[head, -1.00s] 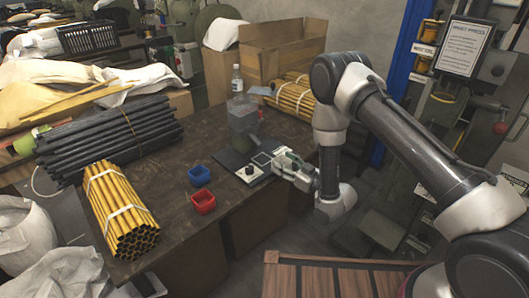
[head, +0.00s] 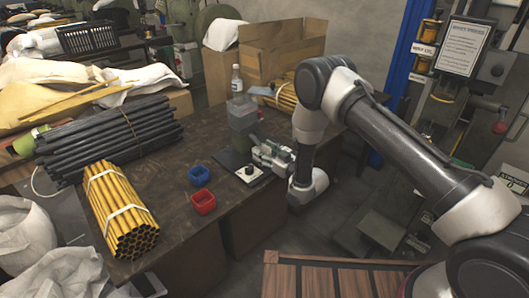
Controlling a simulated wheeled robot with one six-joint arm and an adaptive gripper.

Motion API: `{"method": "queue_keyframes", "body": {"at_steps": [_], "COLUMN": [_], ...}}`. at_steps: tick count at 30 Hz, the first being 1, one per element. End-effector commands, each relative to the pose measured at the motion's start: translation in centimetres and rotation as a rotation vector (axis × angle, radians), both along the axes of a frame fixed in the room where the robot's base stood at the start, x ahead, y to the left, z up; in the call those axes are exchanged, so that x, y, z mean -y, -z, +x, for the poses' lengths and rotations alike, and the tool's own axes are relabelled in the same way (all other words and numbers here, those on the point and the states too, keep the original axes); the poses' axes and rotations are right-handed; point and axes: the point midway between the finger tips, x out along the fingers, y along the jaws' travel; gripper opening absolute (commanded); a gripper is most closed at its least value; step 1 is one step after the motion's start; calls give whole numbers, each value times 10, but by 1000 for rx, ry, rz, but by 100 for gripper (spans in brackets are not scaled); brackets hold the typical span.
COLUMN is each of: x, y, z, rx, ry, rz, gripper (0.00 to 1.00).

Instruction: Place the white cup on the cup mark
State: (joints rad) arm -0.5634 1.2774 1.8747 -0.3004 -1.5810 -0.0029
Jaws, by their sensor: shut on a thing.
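My gripper (head: 270,154) is low over the dark mat (head: 232,160) near the table's right edge. It is shut on a small pale thing, which I take for the white cup. The fingers hide most of it, so its outline and tilt cannot be made out. On the mat's front part is a white square patch with a dark round spot (head: 250,170), just left of and in front of the gripper. The gripper covers the part of the mat where a white-outlined square showed earlier. I cannot tell which one is the cup mark, or whether the cup touches the mat.
Yellow tubes (head: 122,215) and black tubes (head: 105,137) lie further left. The table between is clear.

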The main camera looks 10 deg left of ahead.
Motion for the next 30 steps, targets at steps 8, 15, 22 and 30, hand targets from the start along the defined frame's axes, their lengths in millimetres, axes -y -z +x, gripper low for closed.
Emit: {"method": "queue_keyframes", "body": {"at_steps": [8,15,22,30], "x": [0,0,23,69], "y": [2,0,0,0], "z": [0,0,-19,-58], "rx": [0,0,-3,-4], "ry": [0,0,1,1], "rz": [0,0,-1,-2], "gripper": [74,74,74,74]}}
